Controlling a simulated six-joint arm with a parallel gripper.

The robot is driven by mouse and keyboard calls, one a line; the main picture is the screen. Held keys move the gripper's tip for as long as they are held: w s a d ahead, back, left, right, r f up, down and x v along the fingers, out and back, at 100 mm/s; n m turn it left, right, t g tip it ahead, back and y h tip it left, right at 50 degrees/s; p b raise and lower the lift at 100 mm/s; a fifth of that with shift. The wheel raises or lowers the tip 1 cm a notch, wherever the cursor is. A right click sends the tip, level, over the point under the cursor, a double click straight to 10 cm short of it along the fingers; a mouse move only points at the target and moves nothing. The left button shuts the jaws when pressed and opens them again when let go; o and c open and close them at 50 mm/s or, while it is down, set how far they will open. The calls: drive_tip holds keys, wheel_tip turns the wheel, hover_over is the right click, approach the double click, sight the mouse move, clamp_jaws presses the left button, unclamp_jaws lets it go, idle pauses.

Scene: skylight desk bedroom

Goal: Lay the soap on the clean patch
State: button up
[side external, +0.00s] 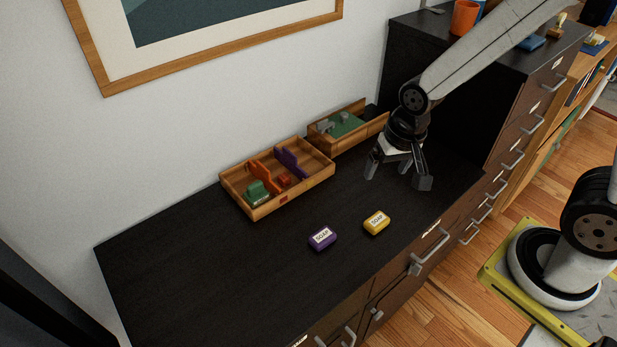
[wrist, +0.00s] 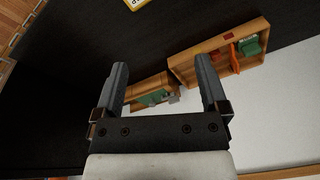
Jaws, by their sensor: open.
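Two soap bars lie on the black cabinet top (side external: 190,285): a purple soap (side external: 322,238) and, to its right, a yellow soap (side external: 376,222), each with a white label. A yellow and white corner at the top edge of the wrist view looks like the yellow soap (wrist: 135,4). My gripper (side external: 397,178) is open and empty, above the cabinet top, behind and to the right of both soaps. Its two fingers (wrist: 161,66) stand apart in the wrist view with nothing held between them. I cannot make out a distinct clean patch on the black surface.
A wooden tray (side external: 262,213) with green, orange and purple items stands behind the soaps. A smaller wooden box (side external: 358,141) with a green inside is close to my gripper's left. A taller black cabinet (side external: 440,80) rises at right. The front-left cabinet top is clear.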

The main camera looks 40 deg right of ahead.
drive_tip(key=s+d+n, duration=0.1)
drive_tip(key=n, duration=0.1)
drive_tip(key=s+d+r+n, duration=0.1)
drive_tip(key=s+n, duration=0.1)
drive_tip(key=shift+s+d+r+n+t, duration=0.1)
drive_tip(key=shift+d+n+t, duration=0.2)
idle(1.1)
